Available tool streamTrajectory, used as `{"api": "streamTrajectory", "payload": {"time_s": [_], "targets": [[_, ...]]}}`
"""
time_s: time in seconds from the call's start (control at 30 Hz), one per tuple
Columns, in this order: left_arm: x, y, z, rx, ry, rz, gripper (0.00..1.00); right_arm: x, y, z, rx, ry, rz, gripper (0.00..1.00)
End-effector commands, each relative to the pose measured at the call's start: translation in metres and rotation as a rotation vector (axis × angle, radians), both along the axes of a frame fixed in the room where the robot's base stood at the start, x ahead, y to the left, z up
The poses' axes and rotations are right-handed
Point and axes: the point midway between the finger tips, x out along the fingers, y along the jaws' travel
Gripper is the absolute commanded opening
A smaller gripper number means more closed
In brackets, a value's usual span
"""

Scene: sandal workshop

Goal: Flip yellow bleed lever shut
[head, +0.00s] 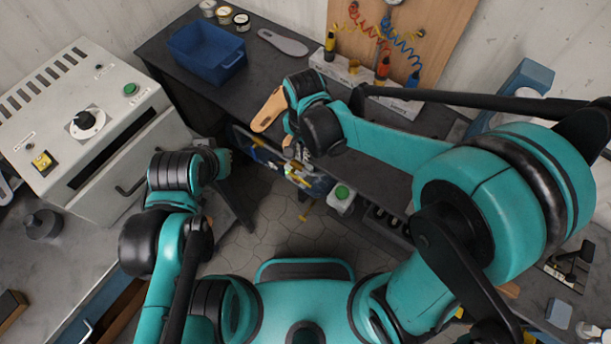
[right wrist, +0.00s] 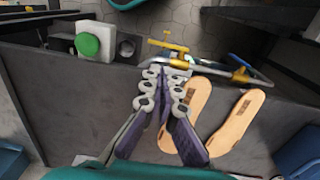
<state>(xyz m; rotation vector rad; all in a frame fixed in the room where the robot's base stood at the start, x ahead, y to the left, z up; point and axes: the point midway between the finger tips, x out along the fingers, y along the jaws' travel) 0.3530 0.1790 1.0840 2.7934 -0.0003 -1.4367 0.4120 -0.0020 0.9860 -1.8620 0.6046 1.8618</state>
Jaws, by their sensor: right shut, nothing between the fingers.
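The yellow bleed lever (right wrist: 168,45) sticks out past the bench's front edge in the right wrist view, on fittings with brass and blue parts (right wrist: 238,74). In the head view a small yellow piece, likely the lever (head: 303,217), shows below the bench edge. My right gripper (right wrist: 168,72) is shut and empty, its fingertips close to the lever and the pipe; contact cannot be told. It also shows in the head view (head: 300,152). My left gripper (head: 224,160) is mostly hidden behind its own wrist, near the grey machine.
A green button (head: 341,191) on a white box sits beside the fittings. Tan sandal soles (right wrist: 235,122) lie on the dark bench (head: 375,180). A blue bin (head: 207,58) stands at the back left. The grey machine (head: 90,150) is at left.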

Motion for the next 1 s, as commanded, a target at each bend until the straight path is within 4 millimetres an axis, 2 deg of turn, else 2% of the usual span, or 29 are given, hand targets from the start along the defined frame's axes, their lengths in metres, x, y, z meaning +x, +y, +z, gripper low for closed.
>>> {"api": "streamTrajectory", "payload": {"time_s": [0.33,0.47,1.0], "targets": [[0.000,0.000,-0.001,0.000,0.000,0.000,0.00,0.000,0.000,-0.002,0.000,0.001,-0.001,0.00],[0.000,0.000,-0.005,0.000,0.000,0.000,0.00,0.000,0.000,-0.012,-0.001,0.001,-0.001,0.00],[0.000,0.000,-0.045,0.000,0.000,0.000,0.00,0.000,0.000,-0.119,0.000,0.000,-0.001,0.00]]}}
